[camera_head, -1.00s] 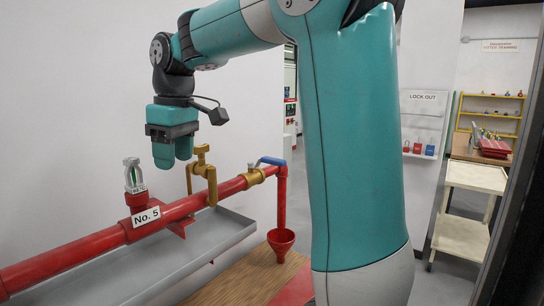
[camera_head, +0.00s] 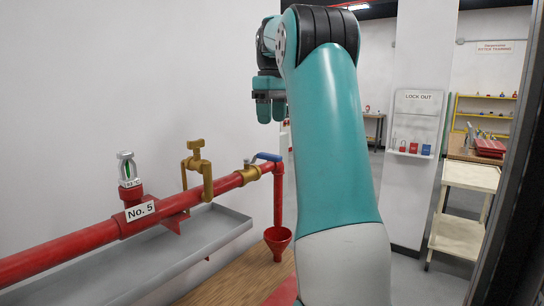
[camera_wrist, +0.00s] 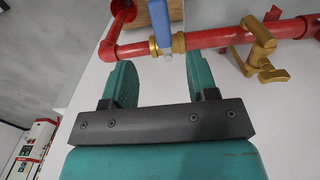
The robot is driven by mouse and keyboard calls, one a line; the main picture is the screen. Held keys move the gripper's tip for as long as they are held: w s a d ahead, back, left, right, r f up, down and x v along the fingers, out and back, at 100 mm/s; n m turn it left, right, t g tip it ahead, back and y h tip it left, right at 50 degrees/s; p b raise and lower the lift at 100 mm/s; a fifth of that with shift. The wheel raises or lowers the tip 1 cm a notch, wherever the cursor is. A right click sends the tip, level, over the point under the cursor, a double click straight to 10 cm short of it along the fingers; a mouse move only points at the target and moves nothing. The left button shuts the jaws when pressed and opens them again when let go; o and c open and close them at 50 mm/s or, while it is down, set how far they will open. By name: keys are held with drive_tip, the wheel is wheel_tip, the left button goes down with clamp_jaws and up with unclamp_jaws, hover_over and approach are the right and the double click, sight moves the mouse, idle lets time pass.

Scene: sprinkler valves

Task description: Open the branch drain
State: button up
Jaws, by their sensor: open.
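A brass valve (camera_head: 252,171) with a blue lever (camera_head: 267,157) sits near the right end of the red pipe, above a red funnel (camera_head: 278,240). In the wrist view the blue lever (camera_wrist: 160,22) looks crosswise to the pipe, its far end cut by the top edge. My gripper (camera_head: 270,110) is open and empty, fingers down, above and apart from the lever. In the wrist view its fingers (camera_wrist: 162,80) lie either side of the lever's line, short of it. No label naming the branch drain is visible.
Another brass valve (camera_head: 197,168) stands left on the red pipe (camera_head: 80,238), beside a sprinkler head (camera_head: 126,170) and a "No. 5" tag (camera_head: 140,211). A grey trough (camera_head: 180,245) lies beneath. A cream cart (camera_head: 465,210) stands at right.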

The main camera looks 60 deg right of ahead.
sight(272, 155)
wheel_tip(272, 155, down, 10)
drive_tip(key=shift+r, duration=0.1)
clamp_jaws()
idle(0.4)
